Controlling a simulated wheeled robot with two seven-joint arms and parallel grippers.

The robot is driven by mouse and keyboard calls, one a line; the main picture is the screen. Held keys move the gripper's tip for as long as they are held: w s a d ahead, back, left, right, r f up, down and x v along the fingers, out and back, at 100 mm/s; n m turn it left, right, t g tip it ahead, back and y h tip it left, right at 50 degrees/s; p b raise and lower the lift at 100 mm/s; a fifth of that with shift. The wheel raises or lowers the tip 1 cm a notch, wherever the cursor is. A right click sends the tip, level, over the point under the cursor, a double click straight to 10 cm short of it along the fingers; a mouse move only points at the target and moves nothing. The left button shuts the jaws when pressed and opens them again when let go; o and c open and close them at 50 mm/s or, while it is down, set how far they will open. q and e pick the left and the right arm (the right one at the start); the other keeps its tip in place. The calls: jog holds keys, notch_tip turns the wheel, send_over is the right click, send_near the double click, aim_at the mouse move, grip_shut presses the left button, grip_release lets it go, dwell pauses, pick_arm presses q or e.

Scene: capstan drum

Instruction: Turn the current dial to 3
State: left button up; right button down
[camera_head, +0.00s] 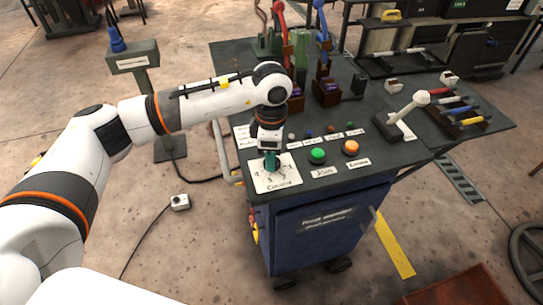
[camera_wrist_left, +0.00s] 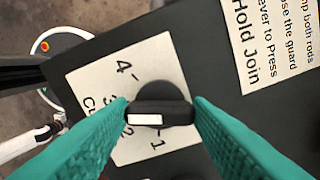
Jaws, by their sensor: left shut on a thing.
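The current dial is a black bar-shaped knob (camera_wrist_left: 165,112) with a white mark at its left end in the left wrist view. It sits on a white card (camera_wrist_left: 85,80) printed with 4, 3, 2 and 1, which also shows in the head view (camera_head: 289,184). The white-marked end points left, near the 3 and 2; I cannot tell exactly which. My left gripper (camera_head: 271,160) reaches down over the dial, its teal fingers (camera_wrist_left: 160,118) shut on the two ends of the knob. The knob is mostly hidden in the head view. My right gripper is not in view.
A green button (camera_head: 317,155) and an orange button (camera_head: 351,147) stand right of the dial on the dark bench top. A lever with a white knob (camera_head: 421,98) is farther right. Red and blue handled clamps (camera_head: 322,60) stand behind.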

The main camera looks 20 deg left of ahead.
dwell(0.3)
pick_arm(q)
jog(key=o, duration=1)
jog(key=shift+r, duration=0.1)
notch_tip(320, 180, up, 12)
jog(key=shift+f+b, duration=0.1)
jog(key=shift+b, duration=0.35)
